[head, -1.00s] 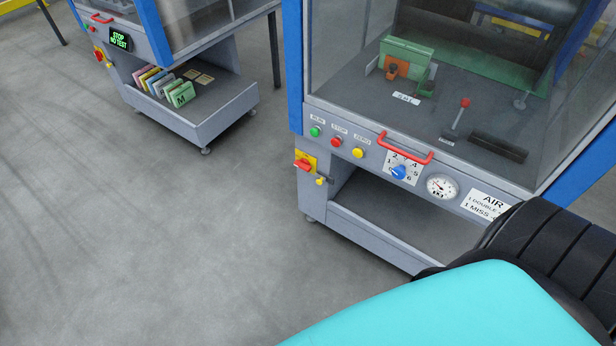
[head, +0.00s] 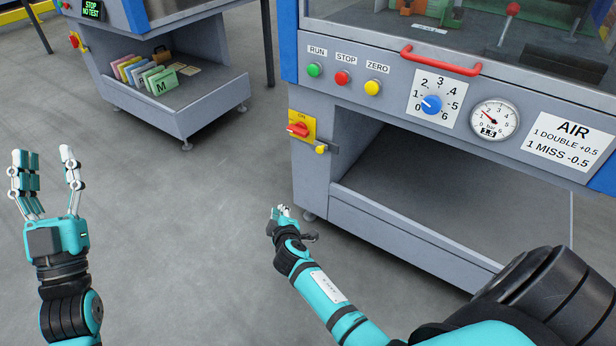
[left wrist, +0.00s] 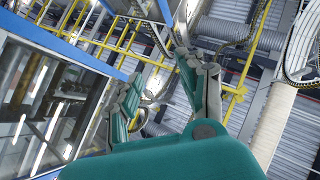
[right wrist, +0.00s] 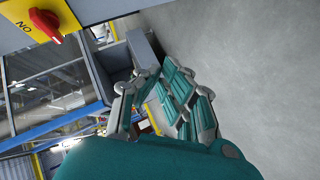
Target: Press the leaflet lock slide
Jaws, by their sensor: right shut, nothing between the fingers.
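On the front of the near grey cabinet, a small yellow knob (head: 321,149) on a metal slide sits beside a red rotary switch (head: 299,130) on a yellow plate. I take this knob to be the lock slide, though no label confirms it. My right gripper (head: 283,209) is shut and empty, below and left of the knob, apart from it. In the right wrist view the red switch (right wrist: 46,24) shows at the top left; the slide is not clear there. My left gripper (head: 44,165) is open and empty, raised at the far left, away from both cabinets.
The near cabinet has an open lower shelf (head: 440,238), a red handle (head: 440,60), coloured buttons, a blue dial (head: 431,104) and an air gauge (head: 495,119). A second cabinet (head: 190,116) at the back left holds coloured leaflets (head: 158,83). The floor between is clear.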

